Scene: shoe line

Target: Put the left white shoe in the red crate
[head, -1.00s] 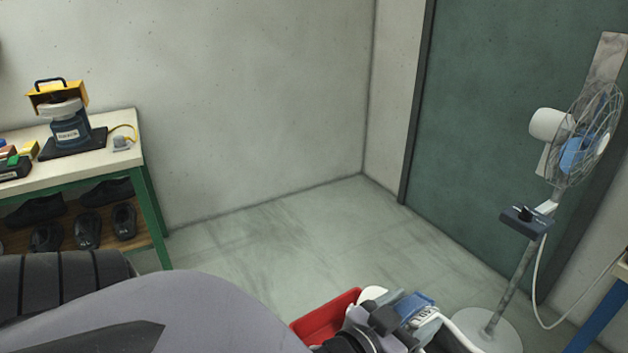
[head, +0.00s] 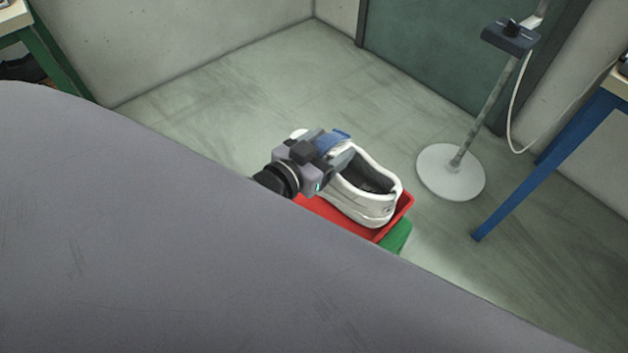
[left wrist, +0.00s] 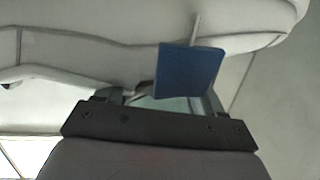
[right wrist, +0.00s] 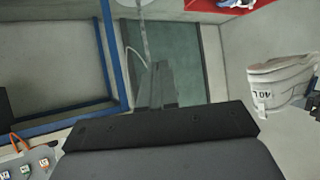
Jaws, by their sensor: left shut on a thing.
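My left gripper (head: 335,165) is shut on the white shoe (head: 378,210), near its middle. The shoe shows a dark opening and a blue tab, with its heel towards the lower right. It is over the red crate (head: 325,208) in the head view; I cannot tell whether it touches the crate. In the left wrist view the pale shoe (left wrist: 100,50) fills the top, with the blue tab (left wrist: 188,75) between the fingers. My right gripper (right wrist: 156,85) looks shut and empty. A white shoe (right wrist: 282,85) with a "40" label shows at the right there.
A green thing (head: 398,238) lies under the crate's right end. The fan's round base (head: 450,172) stands on the floor to the right, near a blue table leg (head: 535,175). A green-legged bench (head: 45,50) is at far left. My own grey body covers the lower left.

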